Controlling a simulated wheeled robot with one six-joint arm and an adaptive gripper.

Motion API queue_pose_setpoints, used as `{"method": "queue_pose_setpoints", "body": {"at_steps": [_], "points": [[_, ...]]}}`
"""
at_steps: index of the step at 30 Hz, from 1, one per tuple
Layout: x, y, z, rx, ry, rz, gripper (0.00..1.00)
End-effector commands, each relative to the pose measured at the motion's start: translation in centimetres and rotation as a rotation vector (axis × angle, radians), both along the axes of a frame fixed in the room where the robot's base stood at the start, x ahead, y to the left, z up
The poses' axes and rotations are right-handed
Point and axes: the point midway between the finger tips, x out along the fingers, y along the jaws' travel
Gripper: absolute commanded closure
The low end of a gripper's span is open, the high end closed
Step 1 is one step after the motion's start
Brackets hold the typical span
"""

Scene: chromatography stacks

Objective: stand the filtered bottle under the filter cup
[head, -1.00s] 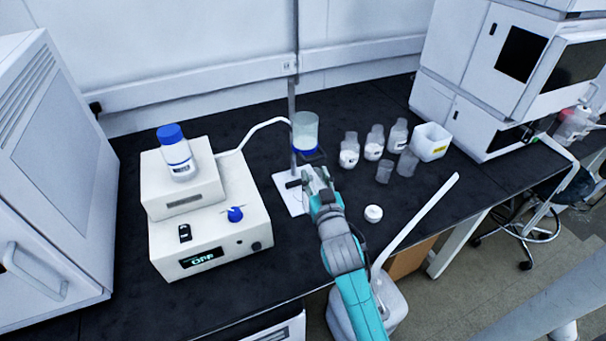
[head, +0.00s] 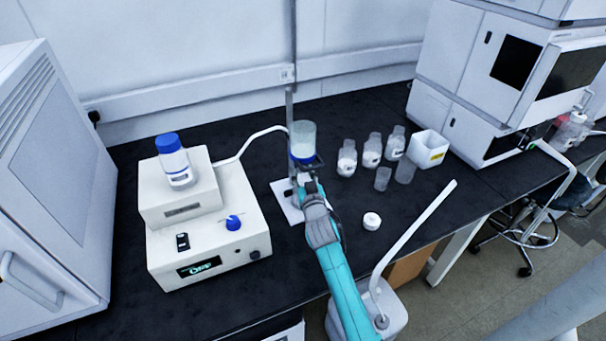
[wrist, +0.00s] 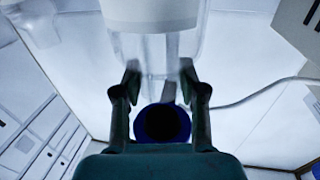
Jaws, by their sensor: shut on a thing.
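The filter cup (head: 303,140) is clear with a blue collar and sits in a dark ring on an upright stand with a white base plate (head: 284,208). My gripper (head: 303,172) is close in front of the stand, just below the cup. In the wrist view, my gripper (wrist: 160,90) is shut on a clear bottle with a white band (wrist: 150,14). A blue ring with a dark opening (wrist: 163,123) shows near the fingers, apparently the underside of the cup collar. In the head view the held bottle is hidden by my gripper; its contact with the base cannot be told.
A white control box (head: 205,240) with a blue-capped bottle (head: 174,160) on top stands left. Several clear bottles (head: 372,152) and a white tub (head: 428,150) stand right. A white cap (head: 372,221) lies on the bench.

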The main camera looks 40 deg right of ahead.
Motion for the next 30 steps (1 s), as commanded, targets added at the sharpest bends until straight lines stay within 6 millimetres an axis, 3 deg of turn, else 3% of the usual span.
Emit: {"method": "queue_pose_setpoints", "body": {"at_steps": [5,6,8,9,20,30], "points": [[0.1,0.0,0.1,0.0,-0.002,0.001,1.0],[0.1,0.0,0.0,0.001,0.0,0.0,0.51],[0.1,0.0,0.0,0.001,0.0,0.0,0.36],[0.1,0.0,0.0,0.001,0.0,0.0,0.34],[-0.3,0.2,-0.1,0.001,0.0,0.0,0.34],[-4.9,2.5,-0.2,0.001,0.003,0.0,0.34]]}}
